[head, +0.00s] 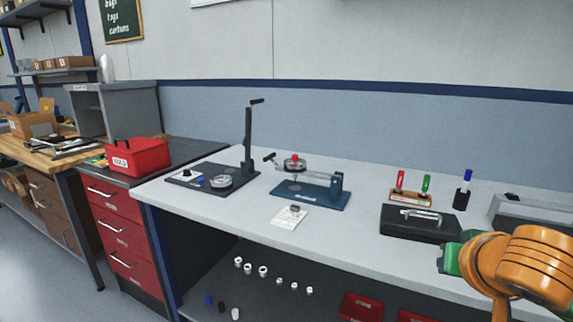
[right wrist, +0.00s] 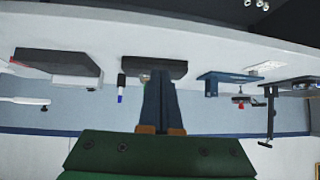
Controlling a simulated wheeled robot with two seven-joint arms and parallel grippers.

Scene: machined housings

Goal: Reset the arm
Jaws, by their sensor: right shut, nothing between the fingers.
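My right arm (head: 515,265), orange and green, is at the right edge of the head view, in front of the bench. Its gripper (right wrist: 160,76) shows in the right wrist view, with the fingers together and empty. A black fixture (head: 205,176) on the bench has a tall upright lever (head: 249,140) with a black handle. A blue fixture (head: 315,194) beside it has a low, nearly level lever and a red-topped round part (head: 294,163). It also shows upside down in the right wrist view (right wrist: 225,77). My left gripper is out of view.
A black case (head: 420,223) lies near my right arm, with a marker rack (head: 403,198) and a pen cup (head: 461,198) behind it. A grey box (head: 535,212) is further right. A red bin (head: 138,156) stands on the red drawer cabinet.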

